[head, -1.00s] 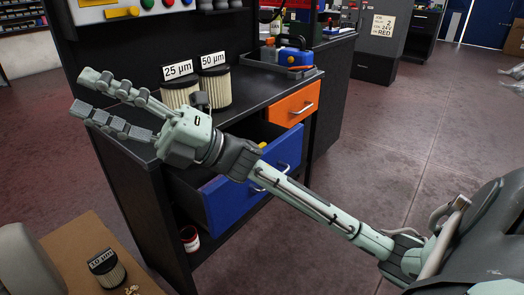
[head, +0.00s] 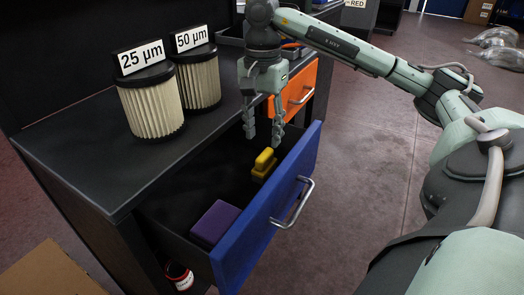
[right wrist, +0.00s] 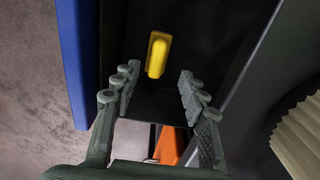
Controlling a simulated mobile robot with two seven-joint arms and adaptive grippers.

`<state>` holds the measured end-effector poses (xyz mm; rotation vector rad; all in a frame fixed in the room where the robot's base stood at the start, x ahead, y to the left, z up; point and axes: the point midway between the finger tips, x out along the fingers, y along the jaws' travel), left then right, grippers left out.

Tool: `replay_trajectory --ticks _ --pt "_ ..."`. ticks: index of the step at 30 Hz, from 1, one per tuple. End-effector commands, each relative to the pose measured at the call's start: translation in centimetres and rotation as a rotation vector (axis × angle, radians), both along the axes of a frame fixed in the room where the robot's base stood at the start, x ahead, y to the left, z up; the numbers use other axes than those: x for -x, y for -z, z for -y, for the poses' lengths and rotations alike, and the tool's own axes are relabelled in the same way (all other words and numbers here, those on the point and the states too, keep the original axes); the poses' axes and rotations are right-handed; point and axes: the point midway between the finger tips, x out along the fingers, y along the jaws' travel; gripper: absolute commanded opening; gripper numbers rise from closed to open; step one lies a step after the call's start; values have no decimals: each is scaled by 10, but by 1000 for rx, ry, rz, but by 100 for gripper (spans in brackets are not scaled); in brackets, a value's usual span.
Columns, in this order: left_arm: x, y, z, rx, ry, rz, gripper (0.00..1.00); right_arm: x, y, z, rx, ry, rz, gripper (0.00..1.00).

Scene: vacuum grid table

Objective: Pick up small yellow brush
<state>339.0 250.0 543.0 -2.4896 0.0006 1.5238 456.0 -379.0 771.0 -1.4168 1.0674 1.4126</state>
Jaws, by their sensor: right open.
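The small yellow brush (head: 264,163) lies in the open blue-fronted drawer (head: 262,222), near its far end. It also shows in the right wrist view (right wrist: 158,54), beyond the fingertips. My right gripper (head: 263,140) points down over the drawer, just above and behind the brush in the head view. Its fingers are spread apart and empty, as the right wrist view (right wrist: 158,80) shows, with the brush in line with the gap between them. My left gripper is not in view.
A purple block (head: 214,224) lies at the near end of the drawer. Filters marked 25 µm (head: 152,105) and 50 µm (head: 198,80) stand on the dark worktop (head: 75,165). An orange drawer front (head: 297,92) is behind my gripper. A red-and-white can (head: 179,276) sits below.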

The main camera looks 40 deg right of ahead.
Motion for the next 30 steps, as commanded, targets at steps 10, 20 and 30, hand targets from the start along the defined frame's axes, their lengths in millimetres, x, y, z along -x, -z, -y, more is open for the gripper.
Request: replay_trajectory --ticks 10,20,30 --pt "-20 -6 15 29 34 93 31 6 49 2 -2 -1 -4 43" --pt "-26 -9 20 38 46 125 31 4 63 1 -4 0 2 43" --pt "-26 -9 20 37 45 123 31 4 63 1 -4 0 1 10"
